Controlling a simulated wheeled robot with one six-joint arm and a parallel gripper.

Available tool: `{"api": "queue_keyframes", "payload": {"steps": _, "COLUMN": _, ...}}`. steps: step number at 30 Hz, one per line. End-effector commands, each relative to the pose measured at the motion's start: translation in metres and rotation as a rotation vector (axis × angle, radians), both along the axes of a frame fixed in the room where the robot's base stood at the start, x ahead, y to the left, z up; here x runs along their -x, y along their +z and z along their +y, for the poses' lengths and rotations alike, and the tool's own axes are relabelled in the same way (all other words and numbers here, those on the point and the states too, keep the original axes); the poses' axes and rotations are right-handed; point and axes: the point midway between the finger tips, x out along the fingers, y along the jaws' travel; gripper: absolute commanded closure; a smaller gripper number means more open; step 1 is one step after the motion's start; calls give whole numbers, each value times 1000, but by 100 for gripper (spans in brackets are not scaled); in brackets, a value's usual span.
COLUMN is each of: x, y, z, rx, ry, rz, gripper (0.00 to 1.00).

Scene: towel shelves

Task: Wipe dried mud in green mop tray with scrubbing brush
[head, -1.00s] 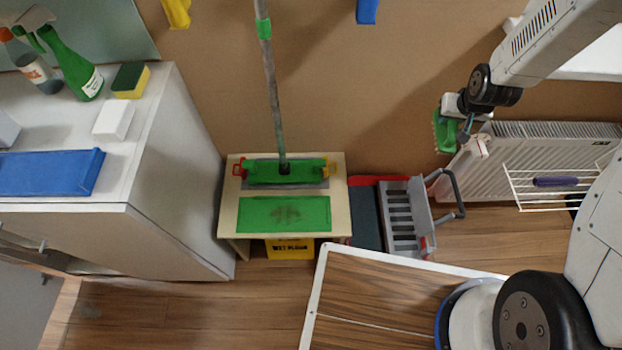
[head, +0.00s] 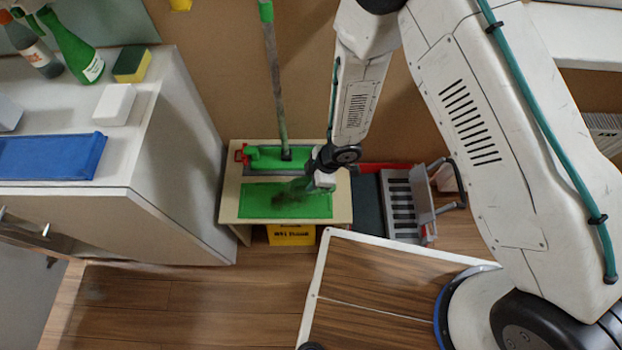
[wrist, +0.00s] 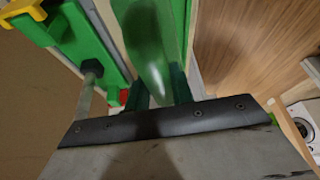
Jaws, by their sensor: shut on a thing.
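The green mop tray (head: 258,205) lies flat on a small wooden stand. A dark mud smudge (head: 287,203) shows near its middle, partly hidden by what I hold. My gripper (head: 310,184) is at the tray's upper right part in the head view. It is shut on the green scrubbing brush (wrist: 147,40), which fills the upper middle of the wrist view between the fingers (wrist: 160,92). In the head view the brush blends with the tray, and I cannot tell whether its bristles touch the mud.
The green mop head (head: 265,158) with its upright pole (head: 276,85) stands right behind the tray. A grey mop wringer (head: 402,205) is to the right. A white cabinet (head: 185,150) stands close on the left. A yellow sign (head: 291,235) sits beneath the stand.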

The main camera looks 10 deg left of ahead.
Motion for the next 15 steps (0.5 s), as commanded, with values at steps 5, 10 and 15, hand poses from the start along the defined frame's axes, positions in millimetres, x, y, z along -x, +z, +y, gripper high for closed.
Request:
{"api": "queue_keyframes", "payload": {"steps": 5, "x": 1, "y": -8, "z": 1, "rx": 1, "ry": 16, "rz": 1, "gripper": 100}}
{"api": "queue_keyframes", "payload": {"steps": 10, "x": 1, "y": -25, "z": 0, "rx": 3, "ry": 13, "rz": 1, "gripper": 100}}
{"api": "queue_keyframes", "payload": {"steps": 15, "x": 1, "y": -43, "z": 0, "rx": 3, "ry": 12, "rz": 1, "gripper": 100}}
